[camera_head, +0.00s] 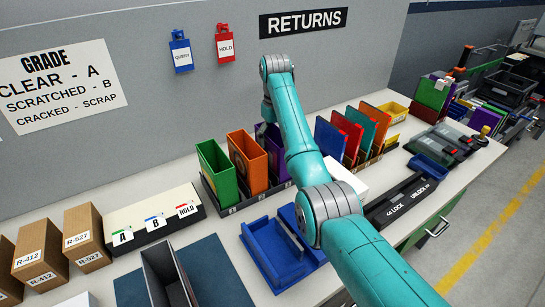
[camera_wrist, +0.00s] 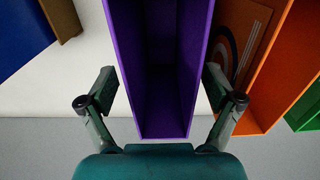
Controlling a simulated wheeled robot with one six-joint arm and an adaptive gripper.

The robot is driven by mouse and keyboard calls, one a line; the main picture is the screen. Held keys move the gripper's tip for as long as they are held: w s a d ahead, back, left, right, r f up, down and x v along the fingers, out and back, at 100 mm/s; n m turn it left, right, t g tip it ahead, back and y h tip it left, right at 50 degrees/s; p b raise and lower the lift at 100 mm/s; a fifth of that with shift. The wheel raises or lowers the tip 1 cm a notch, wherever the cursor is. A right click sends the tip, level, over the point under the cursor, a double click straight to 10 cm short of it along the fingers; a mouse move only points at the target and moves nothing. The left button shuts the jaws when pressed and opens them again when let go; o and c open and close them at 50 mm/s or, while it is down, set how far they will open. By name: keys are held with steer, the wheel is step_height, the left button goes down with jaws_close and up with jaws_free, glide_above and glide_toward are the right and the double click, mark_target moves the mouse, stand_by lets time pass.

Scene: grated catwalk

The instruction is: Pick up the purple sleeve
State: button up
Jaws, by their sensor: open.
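The purple sleeve (camera_head: 277,160) stands upright in the dark rack at the middle of the bench, partly hidden by my arm in the head view. In the wrist view the purple sleeve (camera_wrist: 165,118) is an open-topped, narrow box filling the middle. My gripper (camera_wrist: 160,74) is open, with one finger on each side of the sleeve. A small gap seems to show at each side, but I cannot tell whether either finger touches. My gripper is hidden behind my arm in the head view.
An orange sleeve (camera_head: 247,160) stands close beside the purple one, with a green sleeve (camera_head: 217,170) beyond it. Another rack holds several coloured panels (camera_head: 353,132) to the right. A blue tray (camera_head: 270,250) lies in front. The grey wall (camera_head: 200,100) rises behind.

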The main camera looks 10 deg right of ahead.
step_height(320, 180, down, 3)
steer(key=shift+s+f, duration=0.1)
steer(key=shift+f, duration=0.1)
steer(key=c, duration=0.9)
steer(key=shift+r, duration=0.1)
steer(key=shift+c, duration=0.3)
